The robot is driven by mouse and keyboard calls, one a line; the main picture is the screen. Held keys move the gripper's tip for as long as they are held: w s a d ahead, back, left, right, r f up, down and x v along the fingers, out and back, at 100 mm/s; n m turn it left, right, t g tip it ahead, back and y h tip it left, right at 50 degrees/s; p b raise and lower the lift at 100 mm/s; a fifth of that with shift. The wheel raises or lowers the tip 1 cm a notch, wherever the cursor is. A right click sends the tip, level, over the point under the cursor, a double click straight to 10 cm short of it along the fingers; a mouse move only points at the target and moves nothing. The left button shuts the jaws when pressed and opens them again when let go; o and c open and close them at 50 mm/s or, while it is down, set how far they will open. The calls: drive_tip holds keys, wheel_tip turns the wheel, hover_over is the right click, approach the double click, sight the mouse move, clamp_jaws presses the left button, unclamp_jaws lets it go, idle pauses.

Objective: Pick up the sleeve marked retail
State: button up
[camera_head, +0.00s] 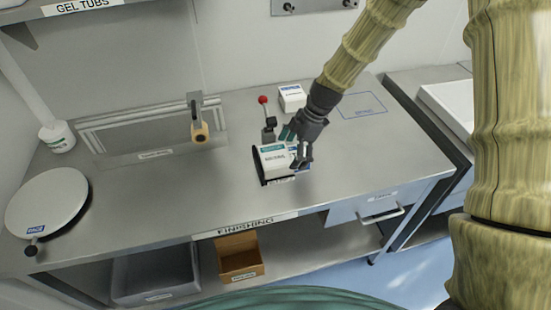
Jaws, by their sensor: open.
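A white box-shaped pack (274,162) with a teal band and small dark print sits at the middle of the steel bench, with a black part along its left and lower sides. Its print is too small to read, so I cannot tell if it is the retail sleeve. My gripper (293,151) is open at the pack's right end, angled down from the upper right. One finger shows near the pack's upper right corner, the other by its right side. I cannot tell if they touch it. A second white box (292,98) with a blue label stands farther back.
A red-knobbed lever (264,108) stands just behind the pack. A metal frame with a wooden-ended arm (199,130) is to the left, and a round white plate (47,201) at far left. A blue outlined rectangle (363,106) lies empty at the back right. The front bench is clear.

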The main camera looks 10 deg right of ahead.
drive_tip(key=shift+a+f, duration=0.15)
drive_tip(key=shift+f, duration=0.15)
drive_tip(key=c, duration=0.7)
